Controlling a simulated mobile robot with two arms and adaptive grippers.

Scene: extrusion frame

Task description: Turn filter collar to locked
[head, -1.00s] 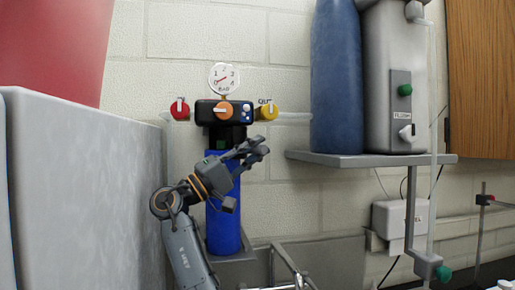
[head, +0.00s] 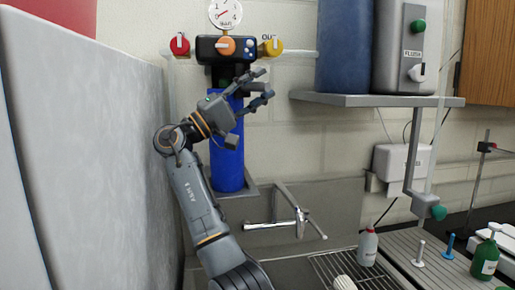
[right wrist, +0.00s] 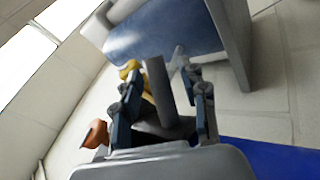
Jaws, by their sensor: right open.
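The blue filter housing (head: 228,165) hangs upright on the wall under a black filter head (head: 226,48). A dark collar section (head: 223,76) shows just below the head. My gripper and wrist partly cover it, and I cannot read its lock position. My right gripper (head: 262,84) is open in front of the upper housing, fingers pointing right. In the right wrist view, a grey bar-like part (right wrist: 158,90) appears between the open fingers (right wrist: 166,100); I cannot tell whether they touch it. The blue housing (right wrist: 270,152) lies at lower right there. My left gripper is out of view.
The head carries a red knob (head: 180,44), an orange knob (head: 226,46), a yellow knob (head: 271,46) and a gauge (head: 225,13). A shelf (head: 380,100) with tanks juts out at right. A sink faucet (head: 300,222) stands below; a grey panel (head: 85,150) is at left.

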